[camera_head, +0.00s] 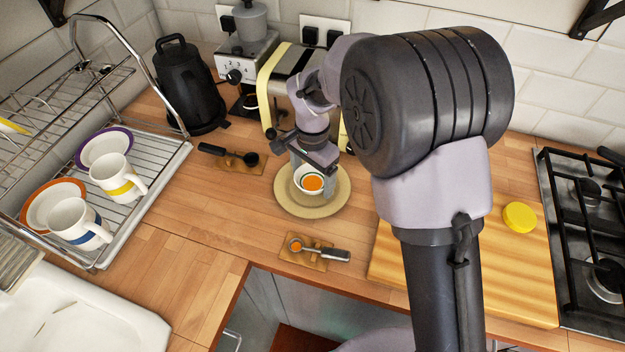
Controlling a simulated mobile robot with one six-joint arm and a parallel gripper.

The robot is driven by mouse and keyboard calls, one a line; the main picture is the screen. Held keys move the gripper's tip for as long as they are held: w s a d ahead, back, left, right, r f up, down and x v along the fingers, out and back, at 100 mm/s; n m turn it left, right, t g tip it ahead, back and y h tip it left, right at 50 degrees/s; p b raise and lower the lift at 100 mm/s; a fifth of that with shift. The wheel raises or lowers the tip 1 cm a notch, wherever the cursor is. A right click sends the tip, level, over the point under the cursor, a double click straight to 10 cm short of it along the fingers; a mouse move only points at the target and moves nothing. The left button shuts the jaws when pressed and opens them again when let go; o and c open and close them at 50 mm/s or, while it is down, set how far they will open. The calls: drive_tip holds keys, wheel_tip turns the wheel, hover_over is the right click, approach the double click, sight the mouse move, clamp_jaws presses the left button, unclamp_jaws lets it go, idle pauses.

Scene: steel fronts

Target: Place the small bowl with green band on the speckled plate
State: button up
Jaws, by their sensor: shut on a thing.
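The small bowl (304,187) is white outside, with a green band near the rim and orange inside. It is upright over the middle of the speckled plate (292,207), a round beige plate on the wooden counter. I cannot tell whether the bowl touches the plate. My gripper (312,172) is at the bowl's rim, shut on it, pointing down from above. My wrist hides part of the bowl's back and the plate's far side.
A small board with a spoon (330,254) lies in front of the plate, another with a dark scoop (240,158) behind left. A cutting board (520,280) with a yellow lid (519,217) is right. A coffee machine (285,68) and kettle (187,90) stand behind; a dish rack (160,180) is left.

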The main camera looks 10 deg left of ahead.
drive_tip(key=shift+f, duration=0.3)
drive_tip(key=shift+f, duration=0.15)
drive_tip(key=o, duration=1.4)
